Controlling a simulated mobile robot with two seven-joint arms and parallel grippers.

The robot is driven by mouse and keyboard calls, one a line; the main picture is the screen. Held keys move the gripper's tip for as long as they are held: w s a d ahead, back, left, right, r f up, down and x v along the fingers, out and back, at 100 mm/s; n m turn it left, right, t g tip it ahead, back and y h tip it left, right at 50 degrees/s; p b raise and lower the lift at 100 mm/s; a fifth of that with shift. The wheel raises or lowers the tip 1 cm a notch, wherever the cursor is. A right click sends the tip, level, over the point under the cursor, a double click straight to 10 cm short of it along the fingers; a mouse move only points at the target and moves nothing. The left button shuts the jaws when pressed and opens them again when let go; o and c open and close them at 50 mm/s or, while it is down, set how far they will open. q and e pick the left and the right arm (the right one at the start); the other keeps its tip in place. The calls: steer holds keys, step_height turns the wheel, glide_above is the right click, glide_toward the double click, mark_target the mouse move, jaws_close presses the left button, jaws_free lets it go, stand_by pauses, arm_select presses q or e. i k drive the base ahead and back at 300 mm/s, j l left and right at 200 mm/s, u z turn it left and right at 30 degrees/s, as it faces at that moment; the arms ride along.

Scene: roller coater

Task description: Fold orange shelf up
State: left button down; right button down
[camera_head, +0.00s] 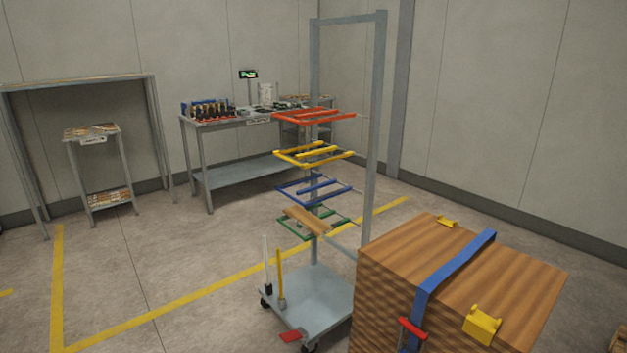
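The orange shelf (305,118), a red-orange open frame with bars, is the top one on a grey wheeled rack (378,130). It sticks out level from the rack, toward the left. Below it, a yellow shelf (290,157), a blue shelf (330,196) and a green shelf (290,236) also stick out roughly level. A brown wooden piece (307,220) lies on the green shelf. Nothing is seen on the orange shelf. Neither of my grippers is in view.
A wooden stack (395,262) with a blue strap (440,281) and yellow corner pieces stands close at the front right. A loaded workbench (228,122) is behind the rack. A small side table (91,132) stands left. The floor left of the rack is clear.

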mark_target(328, 111)
steer(key=z, duration=0.45)
steer(key=i+j+z, duration=0.2)
steer(key=j+z, duration=0.2)
steer(key=i+j+z, duration=0.2)
steer(key=z, duration=0.15)
steer(key=i+j+z, duration=0.15)
steer(key=j, duration=0.35)
steer(key=j+z, duration=0.15)
steer(key=j, duration=0.35)
steer(key=i+j, duration=0.1)
steer(key=j, duration=0.3)
steer(key=i+j, duration=0.1)
steer(key=j, duration=0.3)
steer(key=i+j, duration=0.1)
steer(key=j, duration=0.25)
steer(key=i+j, duration=0.1)
steer(key=j, duration=0.3)
steer(key=z, duration=0.05)
